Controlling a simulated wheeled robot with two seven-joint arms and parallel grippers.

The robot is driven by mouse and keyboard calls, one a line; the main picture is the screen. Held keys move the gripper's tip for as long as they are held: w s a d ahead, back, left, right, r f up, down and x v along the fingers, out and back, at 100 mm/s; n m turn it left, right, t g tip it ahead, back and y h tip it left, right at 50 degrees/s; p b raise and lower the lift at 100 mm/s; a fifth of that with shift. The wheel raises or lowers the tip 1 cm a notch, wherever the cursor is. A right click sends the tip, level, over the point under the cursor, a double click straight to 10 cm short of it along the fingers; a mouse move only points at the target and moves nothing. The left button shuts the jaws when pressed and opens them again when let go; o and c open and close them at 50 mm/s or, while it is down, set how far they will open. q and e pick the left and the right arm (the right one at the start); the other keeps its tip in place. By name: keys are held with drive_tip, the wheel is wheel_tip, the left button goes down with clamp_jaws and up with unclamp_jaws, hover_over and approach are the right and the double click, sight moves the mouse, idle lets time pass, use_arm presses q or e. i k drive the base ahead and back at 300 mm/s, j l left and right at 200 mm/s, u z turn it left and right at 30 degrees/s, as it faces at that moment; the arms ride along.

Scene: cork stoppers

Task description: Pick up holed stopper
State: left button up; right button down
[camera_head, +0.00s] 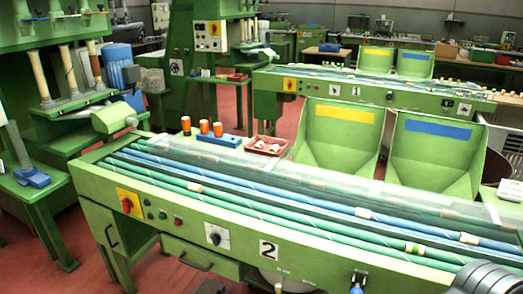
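Several small tan cork stoppers lie on the rollers of the green sorting machine (180,197) in front of me. One stopper (195,187) lies near the left of the front rollers. Another stopper (363,213) is on the blue roller in the middle. A stopper (468,238) lies farther right on the blue roller, and another stopper (412,248) is on the front green roller. They are too small to tell which has a hole.
A red tray (253,149) with pale pieces, a blue block (219,140) and orange cups (204,127) stand behind the rollers. Two green chutes, with a yellow label (345,113) and a blue label (437,129), rise behind. A dark ribbed object (485,278) fills the lower right corner.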

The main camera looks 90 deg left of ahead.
sight(260, 145)
drive_tip(key=u, duration=2.85)
